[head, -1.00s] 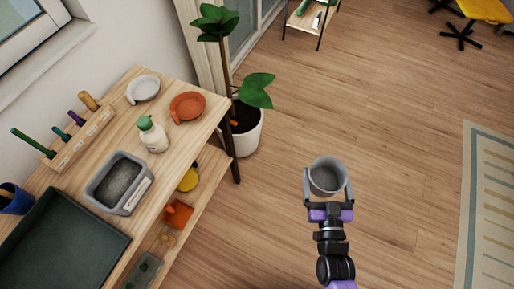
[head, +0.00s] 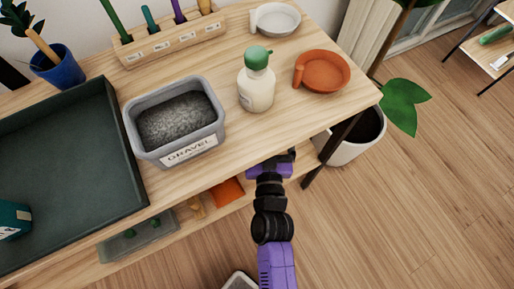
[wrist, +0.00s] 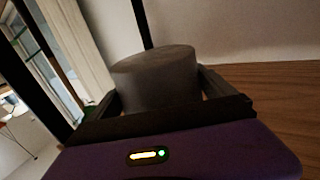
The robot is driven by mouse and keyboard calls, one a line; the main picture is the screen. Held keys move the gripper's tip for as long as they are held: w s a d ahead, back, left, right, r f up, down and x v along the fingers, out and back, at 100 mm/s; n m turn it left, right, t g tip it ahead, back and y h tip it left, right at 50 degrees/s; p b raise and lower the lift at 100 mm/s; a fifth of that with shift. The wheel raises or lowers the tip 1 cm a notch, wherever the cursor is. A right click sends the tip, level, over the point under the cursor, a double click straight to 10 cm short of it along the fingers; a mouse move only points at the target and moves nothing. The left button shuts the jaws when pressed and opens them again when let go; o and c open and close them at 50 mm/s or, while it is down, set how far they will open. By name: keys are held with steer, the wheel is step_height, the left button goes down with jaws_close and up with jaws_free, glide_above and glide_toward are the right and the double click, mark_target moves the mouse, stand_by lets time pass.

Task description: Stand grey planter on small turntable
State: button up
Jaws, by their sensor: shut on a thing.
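The grey planter (wrist: 155,82) shows in the wrist view, held between the two dark fingers of my gripper, which is shut on it. In the head view my gripper (head: 276,162) reaches in at the front edge of the wooden bench top. Its fingertips and the planter are hidden there by the bench top. I cannot make out a small turntable in either current view.
The bench top (head: 222,185) holds a gravel tub (head: 176,125), a green-capped bottle (head: 256,85), an orange dish (head: 322,72), a white dish (head: 275,19) and a dark tray (head: 60,165). A dark bench leg (head: 328,155) and potted plant (head: 352,140) stand right. Floor is clear at lower right.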

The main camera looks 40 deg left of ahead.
steer(key=shift+s+a+f, duration=0.15)
steer(key=shift+a+f, duration=0.15)
steer(key=shift+a, duration=0.4)
steer(key=shift+a+f+y+b, duration=0.25)
steer(key=shift+a+y+b, duration=0.05)
steer(key=shift+b, duration=0.15)
step_height(320, 180, down, 14)
steer(key=b, duration=1)
steer(key=shift+a+f+b, duration=0.1)
steer(key=shift+b, duration=0.2)
steer(key=shift+f+b, duration=1.4)
steer(key=shift+f, duration=1.15)
steer(key=shift+f, duration=0.2)
steer(key=o, duration=1.4)
